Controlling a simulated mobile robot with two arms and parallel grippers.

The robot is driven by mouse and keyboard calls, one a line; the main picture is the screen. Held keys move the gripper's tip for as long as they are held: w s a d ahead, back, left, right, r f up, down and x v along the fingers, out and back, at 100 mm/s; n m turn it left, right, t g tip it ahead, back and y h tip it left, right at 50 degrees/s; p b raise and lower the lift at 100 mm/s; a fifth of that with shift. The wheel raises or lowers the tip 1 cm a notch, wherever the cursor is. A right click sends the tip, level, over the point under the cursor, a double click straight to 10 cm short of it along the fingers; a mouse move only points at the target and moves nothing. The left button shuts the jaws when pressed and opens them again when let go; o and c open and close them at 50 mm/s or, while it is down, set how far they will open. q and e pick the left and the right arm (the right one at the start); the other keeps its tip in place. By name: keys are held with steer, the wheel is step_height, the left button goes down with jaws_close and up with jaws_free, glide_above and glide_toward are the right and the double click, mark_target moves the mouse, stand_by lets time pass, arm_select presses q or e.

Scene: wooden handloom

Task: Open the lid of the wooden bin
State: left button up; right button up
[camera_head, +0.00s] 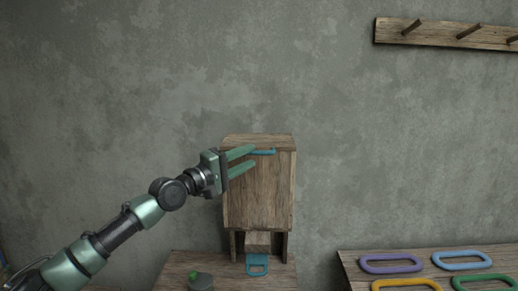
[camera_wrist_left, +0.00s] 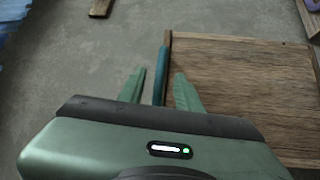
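The wooden bin (camera_head: 262,198) stands upright on a wooden table against the wall. Its lid (camera_head: 262,138) appears closed on top, with a blue handle (camera_head: 267,152) at the upper front edge. My left gripper (camera_head: 254,157) reaches in from the left at the handle. Its two green fingers are apart. In the left wrist view the blue handle (camera_wrist_left: 160,76) lies between the open fingers (camera_wrist_left: 158,92), with a gap to at least the left finger. The fingers hide part of the handle in the head view. My right gripper is not in view.
A small dark green object (camera_head: 200,281) sits on the table at the bin's left. A second table (camera_head: 350,268) at right holds several coloured oval rings. A peg rack (camera_head: 445,33) is on the wall.

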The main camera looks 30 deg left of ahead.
mark_target(256, 154)
arm_select(q)
steer(key=p+x, duration=0.1)
steer(key=x, duration=0.2)
steer(key=shift+w+d+r, duration=0.1)
steer(key=shift+w+r, duration=0.05)
steer(key=shift+w, duration=0.1)
steer(key=shift+w+d, duration=0.15)
steer(key=shift+w, duration=0.35)
jaws_close()
stand_by(0.9)
